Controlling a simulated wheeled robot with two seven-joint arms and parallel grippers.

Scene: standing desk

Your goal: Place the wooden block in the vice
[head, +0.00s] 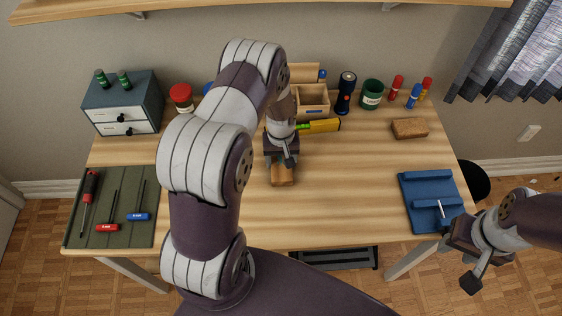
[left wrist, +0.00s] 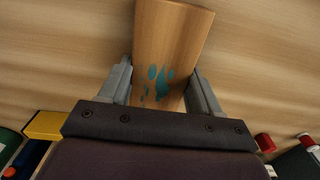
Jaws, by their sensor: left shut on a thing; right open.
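The wooden block (head: 283,178) is at the middle of the desk, under my left gripper (head: 282,163). In the left wrist view, the block (left wrist: 172,45) has teal paint spots and lies between the two fingers of the left gripper (left wrist: 161,88), which is shut on it. Whether the block touches the desk is hard to tell. The blue vice (head: 420,187) stands near the right front edge of the desk, with a gap between its jaws and a light handle. My right gripper (head: 458,264) is open and empty, in front of the desk's right front corner.
A brown block-like object (head: 410,127) lies behind the vice. A green mat (head: 73,218) with several screwdrivers is at the left. A drawer box (head: 122,98), wooden organiser (head: 313,108), torch (head: 345,93), green cup (head: 371,94) and markers line the back. The desk between block and vice is clear.

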